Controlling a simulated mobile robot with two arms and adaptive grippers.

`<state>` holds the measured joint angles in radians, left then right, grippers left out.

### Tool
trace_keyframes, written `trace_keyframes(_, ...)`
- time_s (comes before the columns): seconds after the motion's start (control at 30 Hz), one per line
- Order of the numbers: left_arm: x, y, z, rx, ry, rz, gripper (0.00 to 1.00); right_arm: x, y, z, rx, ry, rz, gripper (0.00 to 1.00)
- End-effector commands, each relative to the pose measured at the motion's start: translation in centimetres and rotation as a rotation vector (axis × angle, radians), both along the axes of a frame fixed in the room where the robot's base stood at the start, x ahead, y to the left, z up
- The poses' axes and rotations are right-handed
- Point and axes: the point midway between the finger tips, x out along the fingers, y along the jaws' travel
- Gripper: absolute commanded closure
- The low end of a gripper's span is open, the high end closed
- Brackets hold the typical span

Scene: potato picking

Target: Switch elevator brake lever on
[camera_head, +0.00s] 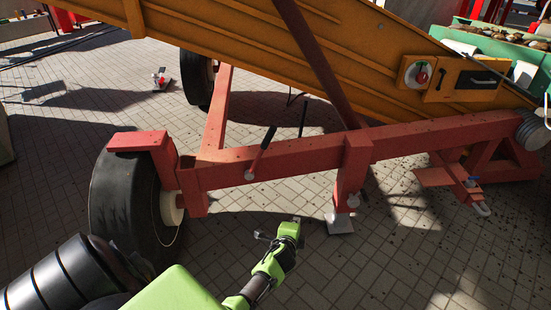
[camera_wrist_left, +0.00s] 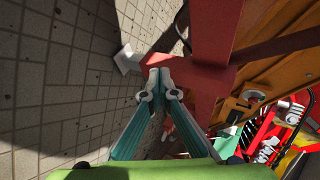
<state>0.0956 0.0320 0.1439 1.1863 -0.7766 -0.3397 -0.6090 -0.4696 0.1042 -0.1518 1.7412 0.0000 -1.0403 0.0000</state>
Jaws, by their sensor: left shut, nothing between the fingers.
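The elevator's red frame (camera_head: 310,158) runs across the head view. A dark lever with a pale pivot (camera_head: 262,152) stands tilted on its near side, and a second dark rod (camera_head: 303,118) shows just behind the beam. I cannot tell whether the lever is on or off. My left gripper (camera_head: 280,238) is below and in front of the beam, apart from the lever. In the left wrist view my left gripper's two fingers (camera_wrist_left: 158,78) meet at the tips, shut and empty, in front of a red post. My right gripper is not in view.
A black wheel (camera_head: 125,205) stands at the left end of the frame. A support foot (camera_head: 340,222) rests on the paving under the red post. The orange conveyor side (camera_head: 250,45) rises behind, with a control box (camera_head: 470,80). Paving in front of the frame is clear.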

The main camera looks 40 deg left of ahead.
Motion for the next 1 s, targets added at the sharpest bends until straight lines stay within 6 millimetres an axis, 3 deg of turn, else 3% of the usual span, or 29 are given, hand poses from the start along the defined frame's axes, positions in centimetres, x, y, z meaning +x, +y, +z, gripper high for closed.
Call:
trace_keyframes(0.03,2.4,1.8,2.1,0.095,-0.051,0.0,1.0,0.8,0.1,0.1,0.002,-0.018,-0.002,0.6)
trace_keyframes(0.13,5.1,5.0,7.8,0.276,-0.115,0.014,1.0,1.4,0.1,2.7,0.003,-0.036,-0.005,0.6)
trace_keyframes(0.3,6.5,8.8,15.1,0.497,-0.165,0.065,1.0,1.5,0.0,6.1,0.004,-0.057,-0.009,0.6)
trace_keyframes(0.4,6.6,10.0,17.5,0.566,-0.175,0.087,1.0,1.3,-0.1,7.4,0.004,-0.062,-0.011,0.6)
trace_keyframes(0.57,6.5,10.6,18.8,0.6,-0.176,0.1,1.0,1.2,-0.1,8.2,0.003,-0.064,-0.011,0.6)
trace_keyframes(1.0,6.6,10.2,18.6,0.597,-0.176,0.1,1.0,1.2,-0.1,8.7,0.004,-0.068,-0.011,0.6)
